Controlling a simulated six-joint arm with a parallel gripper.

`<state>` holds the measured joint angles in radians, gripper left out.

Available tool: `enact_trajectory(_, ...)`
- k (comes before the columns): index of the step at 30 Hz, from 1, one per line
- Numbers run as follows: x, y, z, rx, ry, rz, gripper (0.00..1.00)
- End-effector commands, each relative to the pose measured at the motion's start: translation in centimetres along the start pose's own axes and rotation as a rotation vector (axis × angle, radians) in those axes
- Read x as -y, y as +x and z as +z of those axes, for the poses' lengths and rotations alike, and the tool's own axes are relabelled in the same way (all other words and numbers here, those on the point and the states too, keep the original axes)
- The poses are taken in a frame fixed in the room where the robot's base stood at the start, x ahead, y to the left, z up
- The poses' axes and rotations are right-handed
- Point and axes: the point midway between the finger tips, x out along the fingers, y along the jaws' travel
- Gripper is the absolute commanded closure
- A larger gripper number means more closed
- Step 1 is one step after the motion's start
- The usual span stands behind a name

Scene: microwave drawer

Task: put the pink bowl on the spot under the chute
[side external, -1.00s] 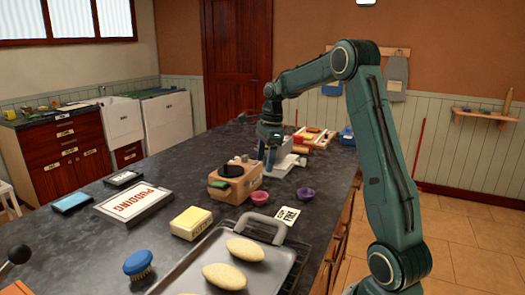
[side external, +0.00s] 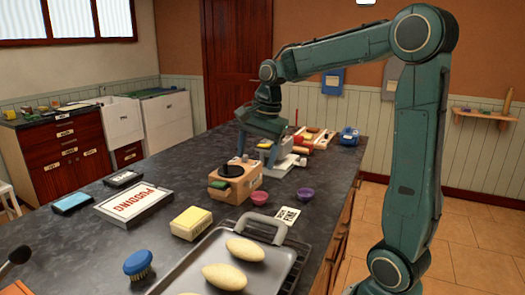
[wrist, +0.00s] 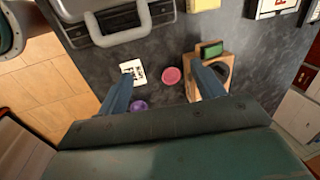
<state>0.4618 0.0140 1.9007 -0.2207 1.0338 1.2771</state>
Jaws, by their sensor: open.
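The pink bowl (side external: 258,198) stands on the dark counter, beside the wooden box (side external: 237,186) with a black round top and a green panel. In the wrist view, the pink bowl (wrist: 172,75) lies between my fingers in the picture, just left of the wooden box (wrist: 222,57). My gripper (side external: 257,151) is open and empty above the counter, behind the box in the side view. My gripper's fingers also show apart in the wrist view (wrist: 162,73). I cannot tell for sure which part is the chute; the spot under it is not clearly visible.
A purple bowl (side external: 306,194) stands right of the pink one. A white card (side external: 289,215) and a grey tray with loaves (side external: 205,247) lie nearer the camera. A pale grey machine (side external: 285,163) stands behind the box.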

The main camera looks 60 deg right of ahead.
Motion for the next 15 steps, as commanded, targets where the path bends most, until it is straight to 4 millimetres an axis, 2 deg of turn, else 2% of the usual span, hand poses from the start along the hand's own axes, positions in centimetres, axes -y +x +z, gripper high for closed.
enact_trajectory(1,-0.7,-0.8,1.5,-0.008,-0.087,-0.017,0.32)
enact_trajectory(6,-3.2,-2.3,5.4,-0.037,-0.378,-0.059,0.32)
enact_trajectory(15,-8.8,-3.6,10.6,-0.106,-0.887,-0.128,0.32)
